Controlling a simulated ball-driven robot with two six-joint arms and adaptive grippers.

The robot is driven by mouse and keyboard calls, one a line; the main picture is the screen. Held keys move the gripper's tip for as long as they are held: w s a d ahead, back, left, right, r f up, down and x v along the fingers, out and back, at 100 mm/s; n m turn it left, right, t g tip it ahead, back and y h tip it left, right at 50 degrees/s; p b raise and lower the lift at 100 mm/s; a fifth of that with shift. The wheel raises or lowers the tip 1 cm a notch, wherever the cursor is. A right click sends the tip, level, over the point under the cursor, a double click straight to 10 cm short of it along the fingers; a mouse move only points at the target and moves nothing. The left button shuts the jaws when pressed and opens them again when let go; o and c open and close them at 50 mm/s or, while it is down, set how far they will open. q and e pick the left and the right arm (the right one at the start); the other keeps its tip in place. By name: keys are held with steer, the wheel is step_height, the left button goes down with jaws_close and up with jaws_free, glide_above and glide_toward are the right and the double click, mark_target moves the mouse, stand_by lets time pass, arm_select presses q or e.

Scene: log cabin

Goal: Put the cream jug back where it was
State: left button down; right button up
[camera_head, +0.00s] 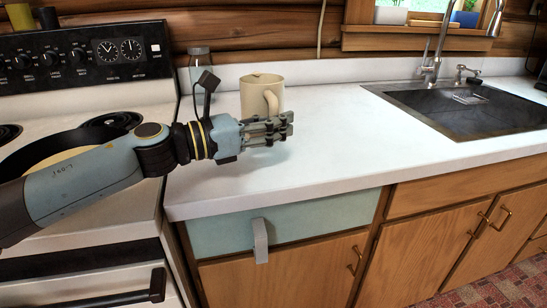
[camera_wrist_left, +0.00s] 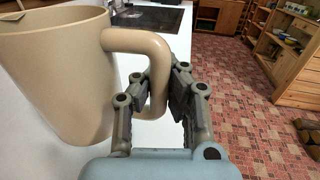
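The cream jug (camera_head: 257,94) is upright at the back of the white counter, near the stove, with its handle toward the right front. My left gripper (camera_head: 286,125) is in front of it and hides its lower part, so I cannot tell whether its base touches the counter. In the left wrist view the jug (camera_wrist_left: 62,75) fills the left side, and its handle passes between the fingers of my left gripper (camera_wrist_left: 163,88). My right gripper is not in view.
The white counter (camera_head: 335,128) is clear right of the jug, up to the dark sink (camera_head: 450,112). A glass jar (camera_head: 200,62) stands behind my wrist. The stove (camera_head: 85,95), with a black pan on it, is at the left. A pale drawer front (camera_head: 290,220) is below.

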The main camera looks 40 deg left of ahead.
mark_target(274, 145)
arm_select(q)
steer(key=shift+w+a+f, duration=0.15)
steer(key=shift+a+f, duration=0.15)
steer(key=shift+a, duration=0.35)
steer(key=shift+f+b, duration=0.5)
steer(key=shift+f, duration=1.45)
steer(key=shift+f, duration=0.15)
steer(key=c, duration=1.5)
jaws_free()
